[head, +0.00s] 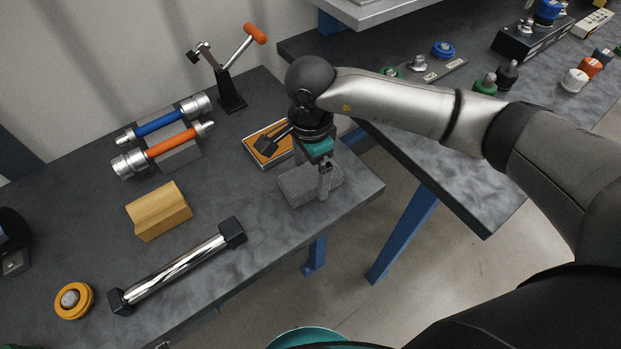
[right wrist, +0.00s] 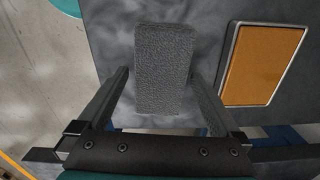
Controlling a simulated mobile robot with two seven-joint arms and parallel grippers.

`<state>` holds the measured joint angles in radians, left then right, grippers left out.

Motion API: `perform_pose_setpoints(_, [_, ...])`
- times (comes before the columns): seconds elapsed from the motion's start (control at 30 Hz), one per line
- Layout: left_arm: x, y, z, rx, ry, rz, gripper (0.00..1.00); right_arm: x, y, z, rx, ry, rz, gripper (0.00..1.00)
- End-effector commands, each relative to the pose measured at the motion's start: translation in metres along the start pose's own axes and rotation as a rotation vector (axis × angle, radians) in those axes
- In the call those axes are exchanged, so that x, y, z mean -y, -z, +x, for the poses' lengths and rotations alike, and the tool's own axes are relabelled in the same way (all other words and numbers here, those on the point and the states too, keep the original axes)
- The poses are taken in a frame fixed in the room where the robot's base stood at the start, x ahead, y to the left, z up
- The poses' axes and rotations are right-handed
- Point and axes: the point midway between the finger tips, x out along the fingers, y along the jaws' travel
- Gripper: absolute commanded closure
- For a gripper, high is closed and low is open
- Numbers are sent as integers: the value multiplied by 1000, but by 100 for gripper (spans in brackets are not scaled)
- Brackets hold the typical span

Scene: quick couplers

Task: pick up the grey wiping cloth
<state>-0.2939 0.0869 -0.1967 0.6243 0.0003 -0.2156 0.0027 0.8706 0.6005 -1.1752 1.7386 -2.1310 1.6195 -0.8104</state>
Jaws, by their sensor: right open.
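The grey wiping cloth (head: 301,188) is a thick, textured block lying on the dark bench near its right corner. My right gripper (head: 325,190) is above the cloth in the head view and hides part of it. In the right wrist view the cloth (right wrist: 164,68) lies between the two open fingers of my right gripper (right wrist: 164,78). I cannot tell whether either finger touches it. My left gripper is not in view.
An orange-lined tray (head: 256,157) lies just behind the cloth; its orange base (right wrist: 262,64) is bare in the wrist view. A second bench (head: 470,190) is to the right.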

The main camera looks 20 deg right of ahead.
Motion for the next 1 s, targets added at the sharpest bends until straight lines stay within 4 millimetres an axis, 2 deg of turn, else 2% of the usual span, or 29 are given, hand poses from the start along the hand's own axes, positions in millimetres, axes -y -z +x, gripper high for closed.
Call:
perform_pose_setpoints(0.23, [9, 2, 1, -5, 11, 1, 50, 0, 0, 4, 0, 1, -1, 0])
perform_pose_setpoints(0.87, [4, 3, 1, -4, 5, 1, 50, 0, 0, 3, 0, 1, -1, 71])
perform_pose_setpoints(1.0, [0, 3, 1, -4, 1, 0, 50, 0, 0, 3, 0, 2, -1, 72])
